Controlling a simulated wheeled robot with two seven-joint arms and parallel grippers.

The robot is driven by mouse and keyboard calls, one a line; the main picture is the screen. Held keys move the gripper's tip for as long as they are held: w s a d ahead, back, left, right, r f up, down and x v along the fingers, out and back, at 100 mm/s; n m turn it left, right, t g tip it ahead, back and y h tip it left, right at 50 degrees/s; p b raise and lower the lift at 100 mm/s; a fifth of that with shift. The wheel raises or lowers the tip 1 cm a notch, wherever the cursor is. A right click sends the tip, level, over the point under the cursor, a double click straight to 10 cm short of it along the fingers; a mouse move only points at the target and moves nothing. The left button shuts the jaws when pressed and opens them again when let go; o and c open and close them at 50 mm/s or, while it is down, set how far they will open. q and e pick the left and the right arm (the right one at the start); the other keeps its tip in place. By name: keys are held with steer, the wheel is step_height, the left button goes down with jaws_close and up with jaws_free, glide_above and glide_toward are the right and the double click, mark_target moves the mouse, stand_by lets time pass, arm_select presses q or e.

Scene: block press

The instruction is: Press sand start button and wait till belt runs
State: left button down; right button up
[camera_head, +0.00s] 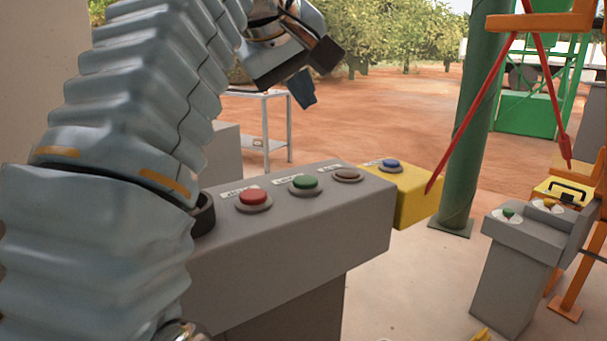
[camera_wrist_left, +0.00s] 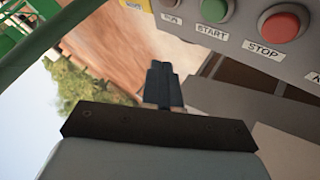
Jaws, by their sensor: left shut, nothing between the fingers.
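A grey console (camera_head: 290,239) carries a red button (camera_head: 253,196), a green button (camera_head: 305,182) and a dark brownish round piece (camera_head: 347,174). Their labels are too small to read in the head view. In the left wrist view the green button (camera_wrist_left: 215,9) sits by a START label and the red button (camera_wrist_left: 283,22) by a STOP label. My left gripper (camera_head: 303,90) is shut and empty, above and beyond the console, touching no button. Its dark fingers (camera_wrist_left: 163,84) point toward the ground past the panel in the wrist view. My right gripper is not in view.
A yellow box (camera_head: 418,198) with a blue button (camera_head: 389,163) adjoins the console's right end. A smaller grey console (camera_head: 512,278) with a green button stands at right. A green post (camera_head: 472,125) and red bars stand behind. A light table (camera_head: 266,132) stands behind the console.

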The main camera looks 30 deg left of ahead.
arm_select(q)
steer(key=shift+f, duration=0.1)
glide_above(302, 182)
step_height(302, 182, down, 6)
steer(key=shift+r, duration=0.1)
steer(key=shift+f+b, duration=0.65)
steer(key=shift+f, duration=0.15)
steer(key=shift+f+b, duration=0.45)
steer(key=shift+f, duration=0.2)
steer(key=shift+f, duration=0.1)
stand_by(1.0)
steer(key=shift+f, duration=0.3)
